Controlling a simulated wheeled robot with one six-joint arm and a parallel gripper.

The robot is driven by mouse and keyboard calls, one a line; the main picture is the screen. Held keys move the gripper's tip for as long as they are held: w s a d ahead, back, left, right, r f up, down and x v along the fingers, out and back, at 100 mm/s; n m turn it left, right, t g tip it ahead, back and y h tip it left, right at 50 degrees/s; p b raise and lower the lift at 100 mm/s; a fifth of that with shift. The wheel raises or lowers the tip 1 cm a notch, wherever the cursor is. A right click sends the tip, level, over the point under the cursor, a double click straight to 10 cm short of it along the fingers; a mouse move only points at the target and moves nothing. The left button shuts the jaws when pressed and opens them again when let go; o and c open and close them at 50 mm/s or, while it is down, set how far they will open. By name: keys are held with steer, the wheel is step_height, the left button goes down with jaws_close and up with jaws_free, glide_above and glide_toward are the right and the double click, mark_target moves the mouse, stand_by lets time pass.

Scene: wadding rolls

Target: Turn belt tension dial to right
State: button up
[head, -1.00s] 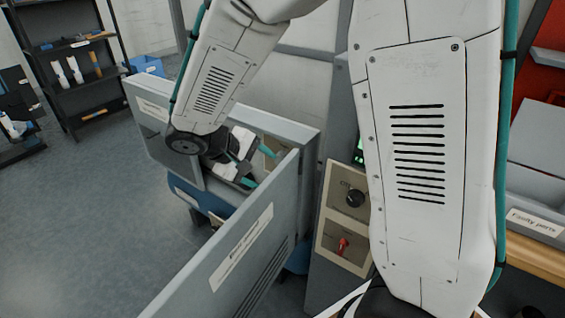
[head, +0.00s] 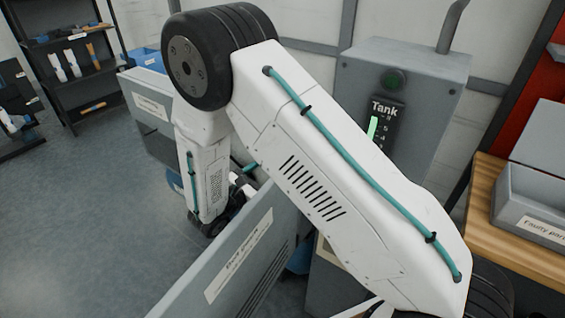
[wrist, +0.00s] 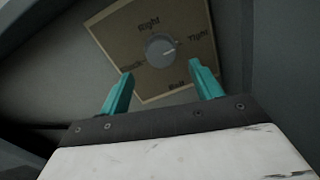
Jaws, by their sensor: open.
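The dial (wrist: 160,48) is a round grey knob on a square tan plate (wrist: 112,35) in the wrist view. The plate reads "Right" above the knob and "Tight" to its right; the left and lower words are hard to read. A small pale mark shows on the knob's lower right. My gripper (wrist: 160,66) is open and empty, with its two teal fingers on either side below the knob, apparently short of it. In the head view the dial is hidden, and my gripper is mostly hidden behind a grey panel and my arm.
Grey panels with labels (head: 240,255) stand close beside my arm. A grey tank cabinet (head: 430,85) with a green level gauge stands behind it. A wooden bench (head: 490,190) with a grey bin (head: 535,205) is at right. Open floor (head: 80,220) lies at left.

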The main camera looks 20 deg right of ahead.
steer(key=x, duration=0.6)
steer(key=c, duration=1)
